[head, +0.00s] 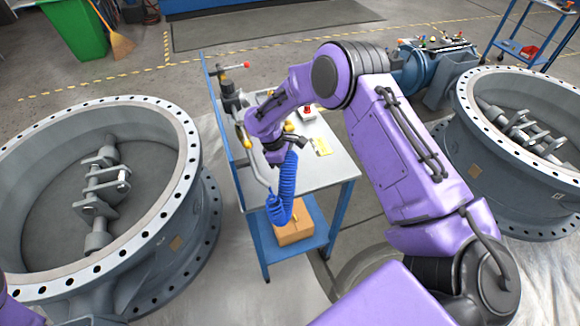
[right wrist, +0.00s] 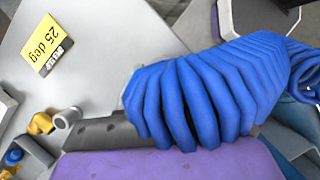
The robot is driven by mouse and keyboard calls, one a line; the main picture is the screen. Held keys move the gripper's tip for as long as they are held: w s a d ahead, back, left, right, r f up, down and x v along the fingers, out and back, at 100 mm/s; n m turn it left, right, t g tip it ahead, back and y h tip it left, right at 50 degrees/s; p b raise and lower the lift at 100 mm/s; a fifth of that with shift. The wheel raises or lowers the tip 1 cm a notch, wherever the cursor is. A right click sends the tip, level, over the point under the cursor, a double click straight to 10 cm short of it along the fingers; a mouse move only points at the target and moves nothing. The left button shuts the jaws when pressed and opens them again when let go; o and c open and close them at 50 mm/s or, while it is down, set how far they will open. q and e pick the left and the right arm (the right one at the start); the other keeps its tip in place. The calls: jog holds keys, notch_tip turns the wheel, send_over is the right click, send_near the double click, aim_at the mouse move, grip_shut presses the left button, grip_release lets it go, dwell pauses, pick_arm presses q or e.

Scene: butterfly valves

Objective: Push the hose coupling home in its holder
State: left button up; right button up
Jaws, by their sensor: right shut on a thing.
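The blue coiled hose (head: 283,190) hangs in a loop from my right gripper (head: 283,150), in front of the workbench's left side. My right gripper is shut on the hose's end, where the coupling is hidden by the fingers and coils. In the right wrist view the blue coils (right wrist: 200,95) fill the middle and right, beside a dark grey finger (right wrist: 100,132). I cannot make out the holder clearly or tell whether the coupling touches it. My left gripper is out of view.
The grey-topped workbench (head: 325,170) has a blue side panel (head: 222,125), a red-knobbed fitting (head: 246,65) and a yellow label (head: 321,146). A cardboard box (head: 294,228) sits on its lower shelf. Large flanged valves stand left (head: 190,215) and right (head: 480,165).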

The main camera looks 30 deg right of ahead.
jog(key=shift+f, duration=0.45)
dwell(0.8)
jog(key=o, duration=1.5)
jog(key=shift+o, duration=0.2)
jog(key=shift+r+p, duration=0.55)
jog(key=shift+r, duration=3.25)
